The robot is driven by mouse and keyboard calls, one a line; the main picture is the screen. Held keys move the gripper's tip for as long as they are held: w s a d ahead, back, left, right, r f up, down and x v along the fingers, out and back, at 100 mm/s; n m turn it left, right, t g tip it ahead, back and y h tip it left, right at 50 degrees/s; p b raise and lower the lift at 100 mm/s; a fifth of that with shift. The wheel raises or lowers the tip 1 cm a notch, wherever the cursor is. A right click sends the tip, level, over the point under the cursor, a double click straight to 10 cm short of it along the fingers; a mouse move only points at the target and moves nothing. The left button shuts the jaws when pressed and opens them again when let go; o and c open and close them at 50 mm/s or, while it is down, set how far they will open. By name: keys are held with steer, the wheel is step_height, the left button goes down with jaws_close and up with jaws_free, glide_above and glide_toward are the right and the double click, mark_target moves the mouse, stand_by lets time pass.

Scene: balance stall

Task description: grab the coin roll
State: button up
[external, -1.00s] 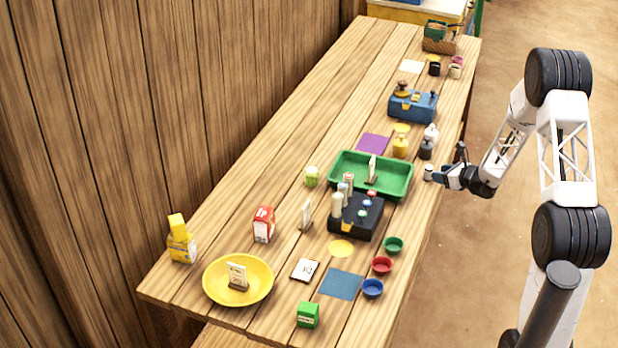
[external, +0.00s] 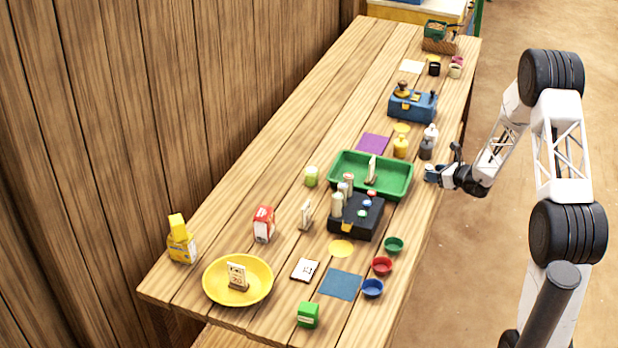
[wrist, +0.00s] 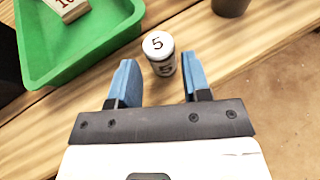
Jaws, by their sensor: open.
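The two blue fingers are open, one on each side, with a visible gap to the roll on both sides. In the external view my gripper (external: 433,173) is low at the table's right edge, and its fingers hide most or all of the roll.
The green tray (external: 344,185) is close on the left, with a labelled card inside. A dark grey cup (external: 425,151) and a yellow bottle (external: 400,148) stand just behind. The floor right of the table is clear.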

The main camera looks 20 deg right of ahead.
mark_target(429, 166)
steer(key=shift+x, duration=2.6)
steer(key=shift+w+r, duration=0.1)
steer(key=shift+r, duration=0.05)
steer(key=shift+c, duration=0.2)
jaws_close()
steer(key=shift+r, duration=0.15)
steer(key=shift+r, duration=0.7)
step_height(429, 166, up, 2)
steer(key=s+a+r, duration=0.1)
steer(key=s+a, duration=0.3)
steer(key=s, duration=1.1)
steer(key=shift+s+r, duration=0.15)
steer(key=shift+s, duration=0.1)
